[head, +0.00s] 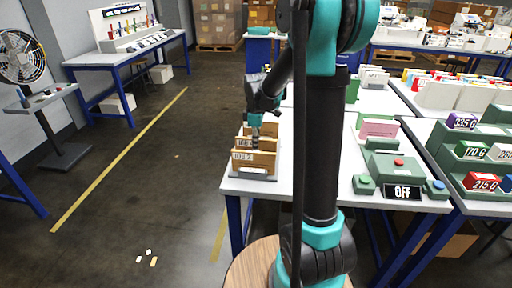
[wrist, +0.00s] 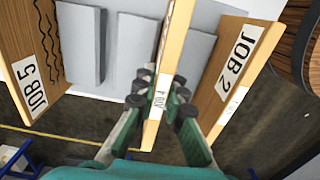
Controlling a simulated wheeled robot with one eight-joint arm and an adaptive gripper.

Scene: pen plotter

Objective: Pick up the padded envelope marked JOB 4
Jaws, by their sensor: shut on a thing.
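My gripper (wrist: 160,103) is shut on the middle brown padded envelope (wrist: 172,45), seen nearly edge-on in the wrist view; its label is too foreshortened to read the number. The JOB 5 envelope (wrist: 36,50) stands on the left of it and the JOB 2 envelope (wrist: 240,70) on the right, both apart from it. A light grey rack (wrist: 130,45) with upright dividers lies beneath them. In the head view, my gripper (head: 255,128) is at the envelopes, with the JOB 2 envelope (head: 254,160) in front. I cannot tell whether the held envelope touches the rack.
The rack stands near the left front corner of a white-topped table (head: 238,187). The floor left of the table is mostly clear, with a few small scraps (head: 148,252).

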